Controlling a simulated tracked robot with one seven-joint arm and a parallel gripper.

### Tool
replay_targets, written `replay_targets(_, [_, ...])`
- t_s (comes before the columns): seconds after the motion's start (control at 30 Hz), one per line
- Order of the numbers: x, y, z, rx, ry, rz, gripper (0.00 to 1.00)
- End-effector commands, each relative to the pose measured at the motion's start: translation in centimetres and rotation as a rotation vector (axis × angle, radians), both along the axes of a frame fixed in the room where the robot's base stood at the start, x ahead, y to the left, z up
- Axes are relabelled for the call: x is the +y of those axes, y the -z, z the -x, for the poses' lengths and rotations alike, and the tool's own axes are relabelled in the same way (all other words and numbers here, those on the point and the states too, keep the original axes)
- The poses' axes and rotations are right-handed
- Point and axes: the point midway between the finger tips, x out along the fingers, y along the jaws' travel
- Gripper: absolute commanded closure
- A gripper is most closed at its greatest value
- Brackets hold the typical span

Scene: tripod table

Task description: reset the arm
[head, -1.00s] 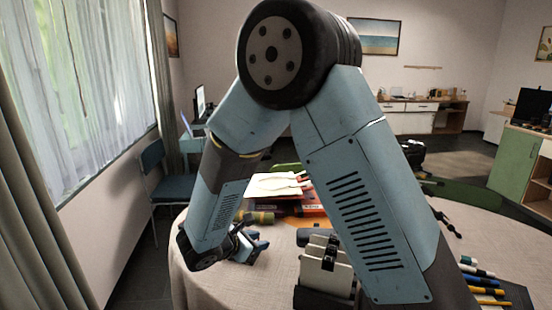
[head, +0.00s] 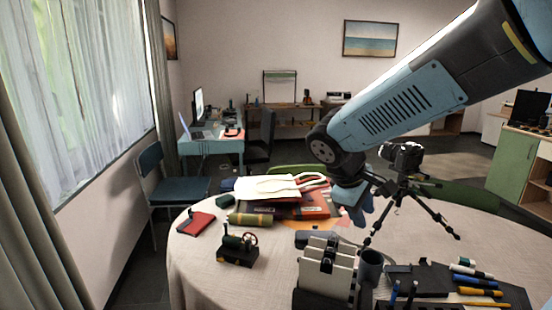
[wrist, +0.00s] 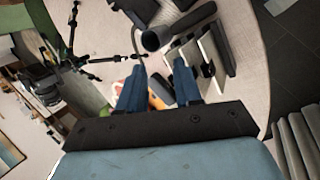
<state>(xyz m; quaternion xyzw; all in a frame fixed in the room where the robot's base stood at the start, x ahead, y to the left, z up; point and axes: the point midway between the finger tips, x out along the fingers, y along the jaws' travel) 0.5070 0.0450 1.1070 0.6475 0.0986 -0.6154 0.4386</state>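My gripper (head: 357,212) hangs from my raised arm above the round table (head: 195,265), left of the camera on a tripod (head: 405,157). In the wrist view my gripper (wrist: 160,75) shows two blue fingers standing apart, with nothing held between them. The tripod's black legs also show at the upper left of the wrist view (wrist: 75,30). In the head view the gripper is close to a tripod leg; I cannot tell the exact gap.
A white bag (head: 268,188) lies on a red box (head: 318,205). A small steam engine model (head: 238,250), a red pouch (head: 196,223), a card holder (head: 325,272), a dark cup (head: 371,266) and several pens (head: 480,282) crowd the table. Bare cloth shows at the left front.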

Motion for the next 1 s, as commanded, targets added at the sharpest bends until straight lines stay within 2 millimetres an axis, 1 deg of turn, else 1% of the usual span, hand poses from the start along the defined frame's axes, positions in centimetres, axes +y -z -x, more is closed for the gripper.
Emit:
replay_targets(0.03, [-0.8,-0.7,0.9,-0.026,0.051,-0.044,0.66])
replay_targets(0.1, [-1.6,-1.4,2.1,-0.058,0.12,-0.108,0.66])
replay_targets(0.3, [-3.3,-3.3,5.4,-0.159,0.306,-0.291,0.66])
replay_targets(0.6, [-4.5,-5.7,9.8,-0.325,0.547,-0.554,0.66])
replay_targets(0.8, [-4.5,-6.6,11.2,-0.394,0.631,-0.658,0.66])
replay_targets(1.0, [-4.5,-6.8,11.6,-0.41,0.651,-0.683,0.66])
